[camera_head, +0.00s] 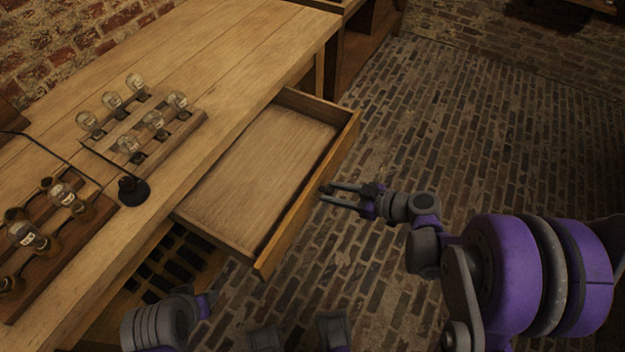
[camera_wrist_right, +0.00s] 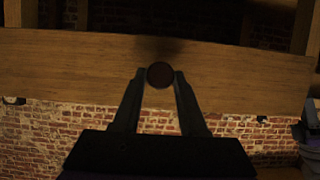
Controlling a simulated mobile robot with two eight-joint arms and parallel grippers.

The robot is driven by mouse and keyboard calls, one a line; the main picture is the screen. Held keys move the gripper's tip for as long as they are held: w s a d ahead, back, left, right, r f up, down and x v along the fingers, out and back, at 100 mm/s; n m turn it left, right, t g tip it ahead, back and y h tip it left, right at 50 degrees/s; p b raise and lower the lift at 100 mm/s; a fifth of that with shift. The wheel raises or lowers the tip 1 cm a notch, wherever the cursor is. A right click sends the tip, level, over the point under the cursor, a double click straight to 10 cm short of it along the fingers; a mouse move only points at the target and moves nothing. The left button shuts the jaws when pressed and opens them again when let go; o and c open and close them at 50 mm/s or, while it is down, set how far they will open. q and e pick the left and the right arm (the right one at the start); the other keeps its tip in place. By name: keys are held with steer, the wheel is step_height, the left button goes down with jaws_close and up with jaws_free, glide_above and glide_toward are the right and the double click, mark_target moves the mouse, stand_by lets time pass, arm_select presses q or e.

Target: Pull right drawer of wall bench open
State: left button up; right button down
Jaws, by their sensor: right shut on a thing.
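The right drawer (camera_head: 268,160) of the wooden wall bench (camera_head: 228,62) stands pulled out and looks empty. Its front panel also fills the upper part of the right wrist view (camera_wrist_right: 230,75). A round dark knob (camera_wrist_right: 160,75) sits on the middle of that panel. My right gripper (camera_head: 326,194) is at the outside of the drawer front, with its fingers shut on the knob; the fingers flank it in the right wrist view (camera_wrist_right: 160,82). My left arm shows in part at the bottom left of the head view; its fingertips cannot be made out.
A dark slatted shelf or crate (camera_head: 170,262) shows below the drawer. The brick floor (camera_head: 450,120) right of the drawer is open. A brick wall is behind the bench.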

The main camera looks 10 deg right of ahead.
steer(key=shift+s+d, duration=1)
steer(key=shift+d, duration=0.05)
steer(key=shift+c, duration=2.4)
jaws_free()
steer(key=p+v, duration=0.2)
steer(key=v, duration=0.8)
steer(key=shift+s+d, duration=0.25)
steer(key=shift+r, duration=0.1)
